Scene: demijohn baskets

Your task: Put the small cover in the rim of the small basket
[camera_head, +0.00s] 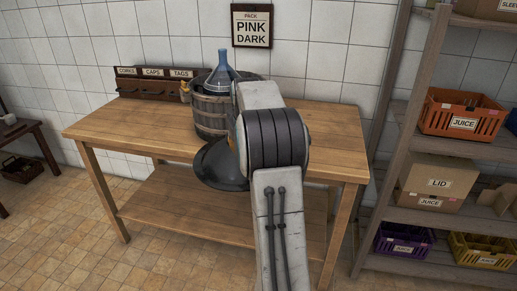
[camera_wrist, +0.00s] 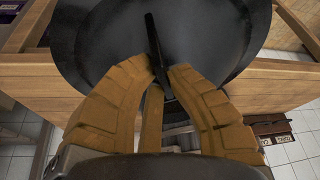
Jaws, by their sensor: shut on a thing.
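A dark round cover (camera_wrist: 95,35) fills the upper part of the wrist view. My gripper (camera_wrist: 161,80) has its ochre fingers closed on the cover's thin black handle. In the head view the cover (camera_head: 218,165) hangs tilted at the table's front edge, partly hidden by my arm. A grey wooden-staved basket (camera_head: 212,118) stands on the table behind it, with a blue glass demijohn (camera_head: 221,68) rising from it. A dark round edge shows behind my arm beside this basket; I cannot tell whether it is a second basket. My gripper is hidden in the head view.
The wooden table (camera_head: 130,128) has free room on its left and right. A rack (camera_head: 150,84) labelled corks, caps and tags stands at the back left. A sign (camera_head: 252,26) on the wall reads "PACK PINK DARK". Shelving with an orange crate (camera_head: 462,112) stands at right.

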